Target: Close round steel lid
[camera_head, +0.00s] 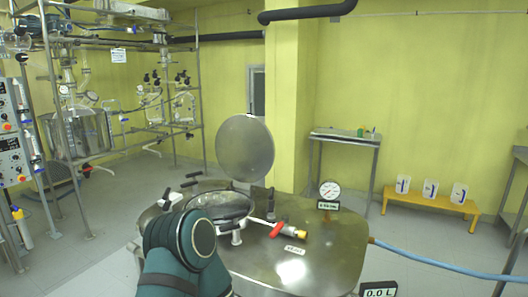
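The round steel lid (245,147) stands open, raised nearly upright on the back side of a steel vessel (318,248). Its round face is turned toward me. Below and in front of it is the open round port (222,205) in the vessel's top. Clamps with black handles sit around the port. A teal arm of mine rises from the bottom, left of centre, and covers the front left of the vessel. No gripper fingers show, so I cannot see whether either gripper touches anything.
A red-handled valve (277,229) and a pressure gauge (329,191) stand on the vessel's top, right of the port. A blue hose (440,263) runs off right. A steel side table (345,137) and a yellow bench (430,201) stand by the back wall. Glass reactor frames fill the left.

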